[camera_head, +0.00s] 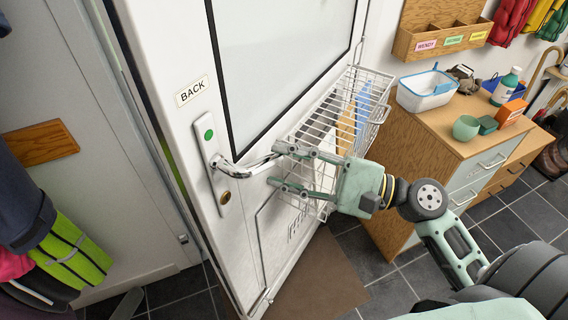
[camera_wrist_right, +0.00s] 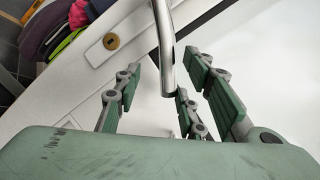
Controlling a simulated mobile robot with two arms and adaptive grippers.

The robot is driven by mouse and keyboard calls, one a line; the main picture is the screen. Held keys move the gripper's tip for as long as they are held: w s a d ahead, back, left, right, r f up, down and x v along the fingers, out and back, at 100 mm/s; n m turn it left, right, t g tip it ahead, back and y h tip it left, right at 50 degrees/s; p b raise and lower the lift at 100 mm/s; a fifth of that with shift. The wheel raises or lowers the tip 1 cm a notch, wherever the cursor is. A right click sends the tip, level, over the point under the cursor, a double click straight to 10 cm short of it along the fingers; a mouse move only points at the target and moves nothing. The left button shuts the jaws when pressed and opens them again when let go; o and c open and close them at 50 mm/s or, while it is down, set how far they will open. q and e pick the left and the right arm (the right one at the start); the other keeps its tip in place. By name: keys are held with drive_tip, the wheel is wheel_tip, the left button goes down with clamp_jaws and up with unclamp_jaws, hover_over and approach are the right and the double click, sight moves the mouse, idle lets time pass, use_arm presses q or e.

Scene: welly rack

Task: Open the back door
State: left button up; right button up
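The back door (camera_head: 188,48) is white with a glass pane and a "BACK" sign (camera_head: 192,91). A narrow dark and green strip shows between its left edge and the frame, so it appears slightly ajar. Its silver lever handle (camera_head: 238,169) sticks out to the right from a plate with a green dot; the lever also shows in the right wrist view (camera_wrist_right: 165,45). My right gripper (camera_head: 275,165) is open at the lever's free end. In the wrist view the lever's tip lies between the fingers, with gaps visible on both sides. My left gripper is out of view.
A wire basket (camera_head: 376,82) hangs on the door right of my gripper. Jackets (camera_head: 75,255) hang at the left. A brown mat (camera_head: 322,278) lies on the dark tiles.

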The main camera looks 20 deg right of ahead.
drive_tip(key=s+d+b, duration=0.1)
drive_tip(key=s+d, duration=0.2)
drive_tip(key=s, duration=0.4)
drive_tip(key=shift+s+d, duration=0.3)
idle(0.3)
idle(0.5)
